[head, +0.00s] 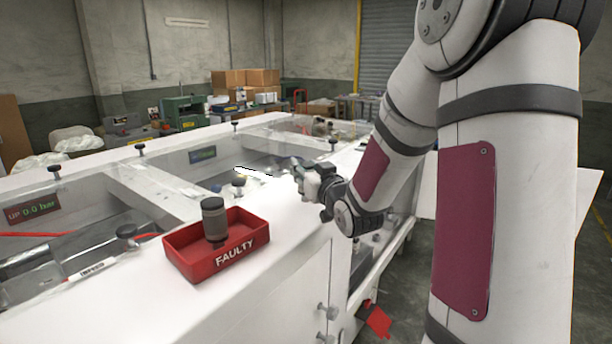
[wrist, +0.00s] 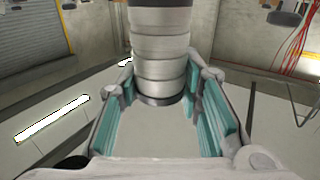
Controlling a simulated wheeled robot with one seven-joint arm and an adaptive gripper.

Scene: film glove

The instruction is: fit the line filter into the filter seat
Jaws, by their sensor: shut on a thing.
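My gripper (head: 300,178) is at the far end of the white arm, above the white bench top and to the right of the red tray. In the wrist view, its teal-padded fingers (wrist: 163,88) stand on either side of a pale ribbed cylinder (wrist: 160,45) with a dark band at its near end, apparently the line filter. The gripper is shut on it. The cylinder's far end runs out of the wrist view, and it is hard to make out in the head view. I cannot identify the filter seat in either view.
A red tray (head: 187,262) marked FAULTY holds an upright dark grey cylinder (head: 214,218). Clear covers with black knobs (head: 54,172) lie over the bench's recesses. A display (head: 33,209) reads UP 0.0 bar. A red tag (head: 377,320) hangs at the bench's front.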

